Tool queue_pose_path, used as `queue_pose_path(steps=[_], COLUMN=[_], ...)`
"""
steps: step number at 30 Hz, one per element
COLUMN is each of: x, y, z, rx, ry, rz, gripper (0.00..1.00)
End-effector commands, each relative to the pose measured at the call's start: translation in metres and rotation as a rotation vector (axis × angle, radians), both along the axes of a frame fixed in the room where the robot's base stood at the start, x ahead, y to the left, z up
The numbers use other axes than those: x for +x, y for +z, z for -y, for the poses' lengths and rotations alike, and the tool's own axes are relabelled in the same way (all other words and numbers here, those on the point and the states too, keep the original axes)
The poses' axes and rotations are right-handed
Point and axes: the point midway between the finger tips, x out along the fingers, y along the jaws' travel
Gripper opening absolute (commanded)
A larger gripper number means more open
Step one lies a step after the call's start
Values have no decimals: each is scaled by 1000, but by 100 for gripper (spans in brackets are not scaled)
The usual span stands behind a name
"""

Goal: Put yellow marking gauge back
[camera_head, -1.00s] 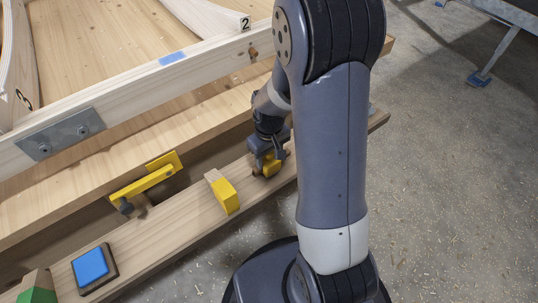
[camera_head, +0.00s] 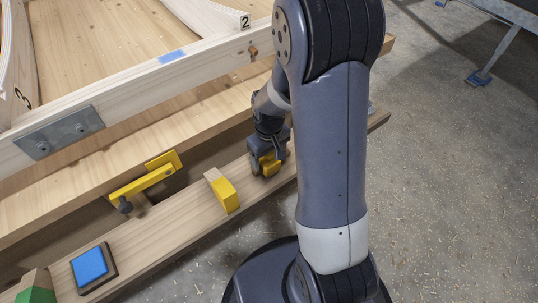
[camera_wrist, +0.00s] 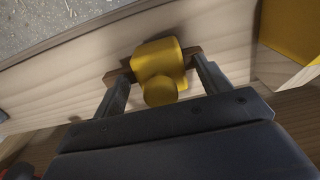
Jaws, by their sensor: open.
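The yellow marking gauge (camera_wrist: 158,62) is a rounded yellow block with a round knob and a dark wooden bar through it. It sits on the pale wooden shelf board, and it also shows in the head view (camera_head: 268,165), partly hidden by my gripper. My gripper (camera_wrist: 163,66) is open, with one finger on each side of the yellow block, near the ends of the wooden bar. In the wrist view a narrow gap shows between each finger and the block. My gripper in the head view (camera_head: 269,168) is low over the shelf.
A yellow-and-wood block (camera_head: 223,192) stands left of the gauge on the shelf (camera_head: 180,221). Further left are a yellow clamp-like tool (camera_head: 143,187), a blue pad on a dark base (camera_head: 90,266) and a green-and-wood block (camera_head: 37,289). The rail with a metal plate (camera_head: 62,135) runs behind.

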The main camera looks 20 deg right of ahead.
Motion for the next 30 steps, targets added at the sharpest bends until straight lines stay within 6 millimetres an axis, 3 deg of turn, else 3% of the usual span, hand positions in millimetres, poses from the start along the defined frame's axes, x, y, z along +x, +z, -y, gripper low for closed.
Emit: queue_pose_path(steps=[9,15,21,30], x=[0,-1,-2,-2], y=[1,56,92,110], z=[0,-4,-4,-4], rx=[0,0,0,0], ry=[0,1,0,0], rz=[0,5,3,1], gripper=[72,72,72,72])
